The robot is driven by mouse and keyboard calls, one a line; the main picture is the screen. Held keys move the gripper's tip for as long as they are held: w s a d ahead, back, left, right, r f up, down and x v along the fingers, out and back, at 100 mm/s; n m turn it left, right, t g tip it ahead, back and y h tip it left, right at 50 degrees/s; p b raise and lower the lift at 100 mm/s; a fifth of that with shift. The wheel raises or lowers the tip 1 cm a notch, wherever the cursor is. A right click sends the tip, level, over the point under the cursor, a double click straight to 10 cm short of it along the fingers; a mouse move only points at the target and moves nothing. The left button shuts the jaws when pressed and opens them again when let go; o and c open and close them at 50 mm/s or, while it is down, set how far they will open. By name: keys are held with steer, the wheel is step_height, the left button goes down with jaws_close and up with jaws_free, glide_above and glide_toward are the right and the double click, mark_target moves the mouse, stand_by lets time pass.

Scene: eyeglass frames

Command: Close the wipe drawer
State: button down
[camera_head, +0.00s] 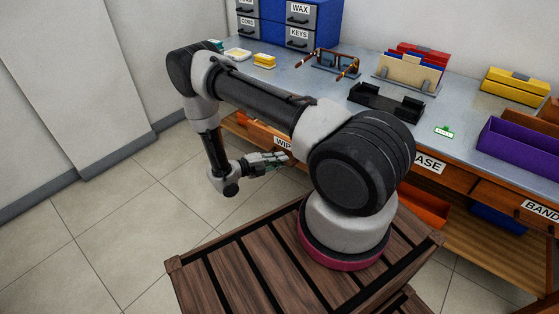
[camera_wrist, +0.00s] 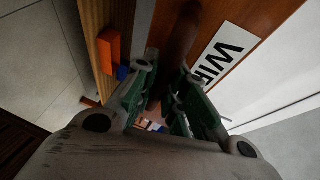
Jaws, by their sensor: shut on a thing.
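The wipe drawer (camera_head: 272,141) is at the left part of the workbench front, partly hidden by my arm. Its white label shows in part. In the wrist view, the brown drawer front with the partly cut-off label (camera_wrist: 222,58) fills the upper middle. My gripper (camera_head: 284,158) is at this front, low and beside my arm. In the wrist view, its green-padded fingers (camera_wrist: 165,85) are close around a dark part at the front, which looks like the drawer handle. The handle is mostly hidden between the fingers. How far the drawer stands out is hard to tell.
The bench top (camera_head: 300,72) holds blue cabinets (camera_head: 272,22), glasses on a stand (camera_head: 335,64), a black tray (camera_head: 385,103) and a purple bin (camera_head: 515,150). The case drawer (camera_head: 445,172) is to the right. An orange bin (camera_head: 425,208) sits below. Floor at left is clear.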

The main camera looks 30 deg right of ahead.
steer(key=w+d, duration=0.3)
steer(key=d, duration=0.5)
steer(key=w+d, duration=0.3)
steer(key=d, duration=0.5)
steer(key=w+d, duration=0.3)
steer(key=d, duration=0.5)
steer(key=shift+d, duration=0.15)
steer(key=c, duration=1.5)
jaws_free()
steer(key=shift+s, duration=0.1)
steer(key=shift+o, duration=0.2)
steer(key=a, duration=0.4)
steer(key=a+r, duration=0.1)
steer(key=a, duration=0.3)
steer(key=a+r, duration=0.1)
steer(key=a, duration=0.3)
steer(key=shift+w, duration=0.3)
